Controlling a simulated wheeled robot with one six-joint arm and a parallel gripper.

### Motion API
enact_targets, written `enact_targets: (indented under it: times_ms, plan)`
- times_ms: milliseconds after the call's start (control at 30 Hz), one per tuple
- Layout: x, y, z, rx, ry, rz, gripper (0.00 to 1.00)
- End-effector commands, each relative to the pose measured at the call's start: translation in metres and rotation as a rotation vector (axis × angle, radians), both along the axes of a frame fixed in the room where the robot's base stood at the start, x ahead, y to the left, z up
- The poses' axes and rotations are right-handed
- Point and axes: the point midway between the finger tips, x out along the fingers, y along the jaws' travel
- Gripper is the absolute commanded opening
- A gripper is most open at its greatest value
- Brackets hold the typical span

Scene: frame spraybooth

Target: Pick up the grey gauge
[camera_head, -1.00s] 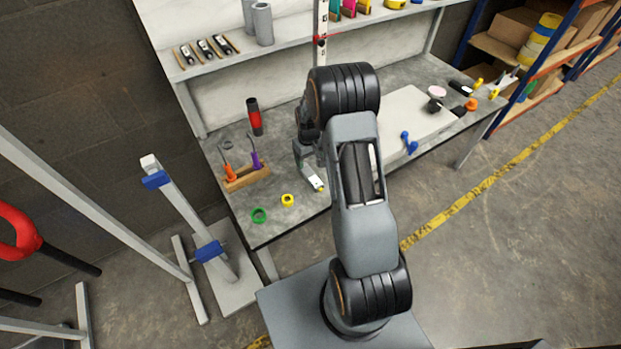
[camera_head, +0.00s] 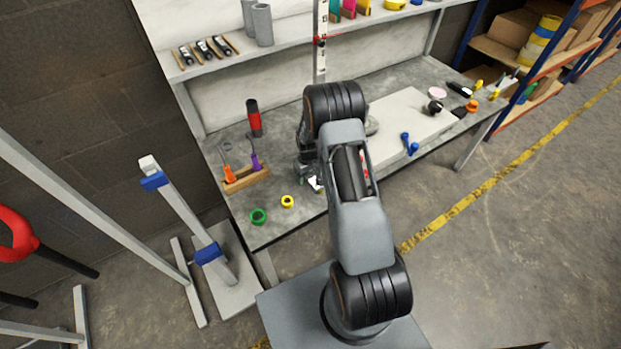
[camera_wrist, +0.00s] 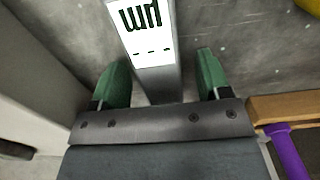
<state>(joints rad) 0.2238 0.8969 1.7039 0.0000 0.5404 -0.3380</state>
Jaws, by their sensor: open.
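The grey gauge (camera_wrist: 163,82) shows in the wrist view as a grey bar with a white label bearing dark marks. It runs from the top edge down between my gripper's two green fingertips (camera_wrist: 162,72). The fingers are open, one on each side, with a visible gap to the bar on both sides. Its lower end is hidden behind the gripper body. In the head view my gripper (camera_head: 306,172) is low over the bench, and only a small white part of the gauge (camera_head: 315,184) shows beside it. My arm hides the rest.
A wooden holder (camera_head: 246,180) with orange- and purple-handled tools stands left of the gripper. A yellow ring (camera_head: 287,201) and a green ring (camera_head: 258,216) lie at the bench front. A red-and-black cylinder (camera_head: 254,117) stands behind. A pale board (camera_head: 400,118) lies to the right.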

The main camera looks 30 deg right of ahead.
Motion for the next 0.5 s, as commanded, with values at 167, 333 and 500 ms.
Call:
enact_targets:
  times_ms: [167,333,500]
  plan:
    - [0.0000,0.0001,0.0002,0.000,0.000,0.000,0.65]
    - [-0.0001,0.0001,0.0003,0.000,0.000,0.000,0.49]
    - [-0.0001,0.0001,0.0003,0.000,0.000,0.000,0.33]
